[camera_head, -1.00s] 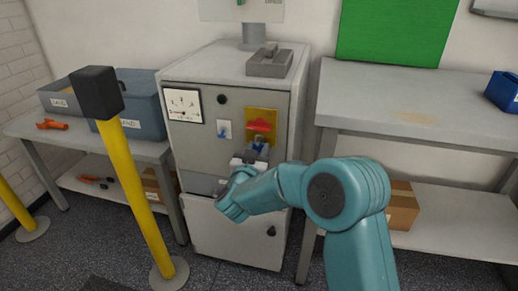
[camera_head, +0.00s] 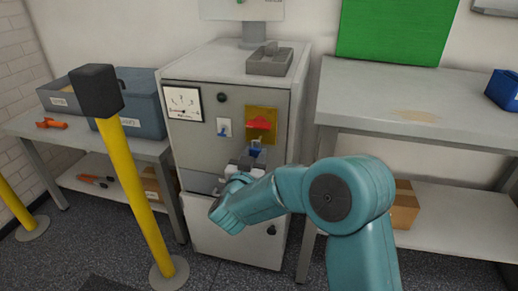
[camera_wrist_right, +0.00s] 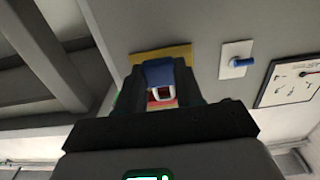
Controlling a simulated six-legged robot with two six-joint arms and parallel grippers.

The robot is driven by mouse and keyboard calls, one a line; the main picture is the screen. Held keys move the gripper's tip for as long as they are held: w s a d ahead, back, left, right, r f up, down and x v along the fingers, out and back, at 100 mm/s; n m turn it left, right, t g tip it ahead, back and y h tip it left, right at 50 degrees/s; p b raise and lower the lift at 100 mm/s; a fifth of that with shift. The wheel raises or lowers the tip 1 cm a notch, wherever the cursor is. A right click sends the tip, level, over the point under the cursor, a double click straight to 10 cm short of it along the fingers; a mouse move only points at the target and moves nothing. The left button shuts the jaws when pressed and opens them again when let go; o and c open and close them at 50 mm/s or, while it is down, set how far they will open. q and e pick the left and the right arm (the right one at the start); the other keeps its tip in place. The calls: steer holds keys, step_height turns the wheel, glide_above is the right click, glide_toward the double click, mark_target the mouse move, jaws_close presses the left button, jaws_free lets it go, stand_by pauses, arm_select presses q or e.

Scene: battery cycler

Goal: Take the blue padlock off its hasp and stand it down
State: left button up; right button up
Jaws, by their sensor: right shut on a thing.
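The blue padlock (camera_head: 256,152) is at the front of the grey cabinet (camera_head: 195,150), just below the yellow plate (camera_head: 273,141) with the red handle (camera_head: 259,124). My right gripper (camera_head: 247,163) is shut on the padlock. In the right wrist view the blue body (camera_wrist_right: 159,73) sits between the dark fingers (camera_wrist_right: 160,88), and its pale shackle (camera_wrist_right: 162,95) shows with red behind it. Whether the shackle is clear of the hasp cannot be told. My left gripper is not in view.
A grey tray (camera_head: 282,66) stands on the cabinet top. A dial (camera_head: 183,103) and a blue switch (camera_head: 224,127) are on its front. A worktable (camera_head: 350,100) at right has free room on top. A yellow post (camera_head: 146,200) stands at front left.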

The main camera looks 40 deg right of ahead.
mark_target(255, 154)
steer(key=shift+v, duration=1.75)
steer(key=shift+r, duration=0.1)
